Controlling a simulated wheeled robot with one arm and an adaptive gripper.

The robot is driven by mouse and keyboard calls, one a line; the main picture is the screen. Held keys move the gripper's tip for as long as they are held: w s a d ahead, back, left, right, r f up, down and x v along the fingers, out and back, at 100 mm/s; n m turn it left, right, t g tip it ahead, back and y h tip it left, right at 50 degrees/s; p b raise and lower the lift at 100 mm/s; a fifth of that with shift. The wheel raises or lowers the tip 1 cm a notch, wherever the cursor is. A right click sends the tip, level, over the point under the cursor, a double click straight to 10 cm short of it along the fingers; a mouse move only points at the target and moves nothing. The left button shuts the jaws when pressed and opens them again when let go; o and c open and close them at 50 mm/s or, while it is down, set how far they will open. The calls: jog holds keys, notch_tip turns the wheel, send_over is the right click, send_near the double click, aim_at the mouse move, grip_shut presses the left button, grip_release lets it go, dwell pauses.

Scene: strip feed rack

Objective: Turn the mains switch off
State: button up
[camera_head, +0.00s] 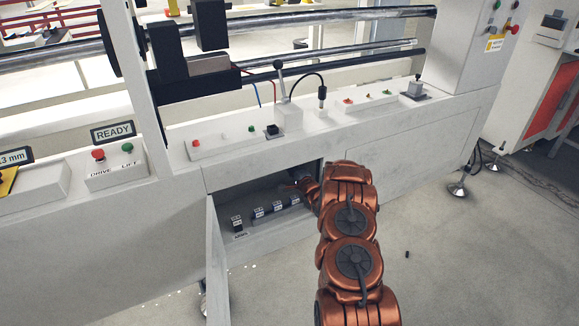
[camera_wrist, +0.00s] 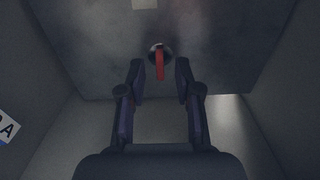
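The mains switch shows in the wrist view as a red handle (camera_wrist: 160,66) on a round base, set on the grey back panel (camera_wrist: 215,50) inside the cabinet. The handle stands upright in the picture. My gripper (camera_wrist: 161,80) is open, with one finger on each side of the red handle and a gap on both sides. I cannot tell how close the fingertips are in depth. In the head view my arm reaches into the open cabinet, and the switch and most of my gripper (camera_head: 307,187) are hidden in there.
The cabinet door (camera_head: 216,262) stands open at the left of the opening. Several small labelled devices (camera_head: 262,212) sit inside, left of my arm. A console (camera_head: 250,135) with buttons and levers runs above. A small dark object (camera_head: 407,254) lies on the floor.

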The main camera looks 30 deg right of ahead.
jog(key=s+a, duration=0.1)
jog(key=s, duration=1)
jog(key=shift+s, duration=0.3)
jog(key=shift+a, duration=0.15)
